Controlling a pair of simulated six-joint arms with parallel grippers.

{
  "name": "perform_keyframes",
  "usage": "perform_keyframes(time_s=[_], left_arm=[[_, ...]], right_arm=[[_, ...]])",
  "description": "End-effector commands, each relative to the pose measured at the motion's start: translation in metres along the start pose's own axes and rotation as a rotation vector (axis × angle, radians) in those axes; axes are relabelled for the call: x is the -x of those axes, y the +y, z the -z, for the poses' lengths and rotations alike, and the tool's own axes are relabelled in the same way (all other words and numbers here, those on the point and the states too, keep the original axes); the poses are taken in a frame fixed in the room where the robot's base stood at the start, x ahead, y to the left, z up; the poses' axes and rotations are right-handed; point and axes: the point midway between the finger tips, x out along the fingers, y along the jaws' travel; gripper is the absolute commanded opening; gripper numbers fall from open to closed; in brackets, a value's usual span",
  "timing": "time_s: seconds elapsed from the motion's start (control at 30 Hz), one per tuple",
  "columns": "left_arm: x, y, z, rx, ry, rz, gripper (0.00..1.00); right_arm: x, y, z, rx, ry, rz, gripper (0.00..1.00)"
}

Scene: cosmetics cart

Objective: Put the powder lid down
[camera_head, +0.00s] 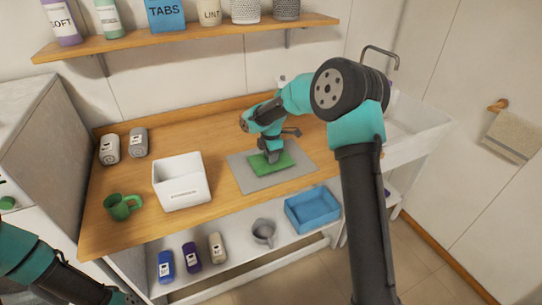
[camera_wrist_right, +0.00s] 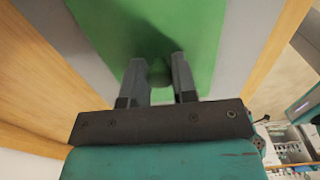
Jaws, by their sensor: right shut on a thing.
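The powder lid is a flat green rectangle (camera_head: 284,162) over the grey mat (camera_head: 241,174) on the wooden counter. It also fills the middle of the right wrist view (camera_wrist_right: 205,28). My right gripper (camera_head: 268,154) is above it, pointing down. In the right wrist view its two fingers (camera_wrist_right: 158,75) are closed on the lid's small green knob, which is mostly hidden between them. The lid looks flat, at or just above the mat; I cannot tell whether it touches. My left gripper is out of view.
A green mug (camera_head: 122,206) and two grey containers (camera_head: 124,146) stand at the counter's left. A white sink (camera_head: 415,122) is at right. Bare wood lies behind the box.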

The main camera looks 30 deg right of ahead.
Motion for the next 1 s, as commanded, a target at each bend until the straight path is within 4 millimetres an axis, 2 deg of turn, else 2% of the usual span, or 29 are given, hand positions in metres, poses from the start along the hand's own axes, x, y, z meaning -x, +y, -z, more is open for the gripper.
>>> perform_keyframes(time_s=[0.13, 0.17, 0.43, 0.77, 1.0], left_arm=[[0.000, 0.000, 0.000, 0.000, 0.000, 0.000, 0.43], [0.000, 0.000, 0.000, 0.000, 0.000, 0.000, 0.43], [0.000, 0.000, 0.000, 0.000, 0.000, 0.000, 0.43], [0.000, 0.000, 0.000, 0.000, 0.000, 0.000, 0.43], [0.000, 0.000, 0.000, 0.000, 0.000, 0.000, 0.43]], right_arm=[[-0.003, 0.000, 0.000, 0.000, 0.000, 0.001, 0.04], [-0.003, 0.000, 0.000, 0.000, 0.000, 0.000, 0.27], [-0.003, 0.000, 0.000, 0.000, 0.000, 0.000, 0.51], [0.001, 0.000, 0.000, 0.000, 0.000, -0.001, 0.51], [0.027, 0.000, 0.000, -0.001, 0.000, -0.002, 0.51]])
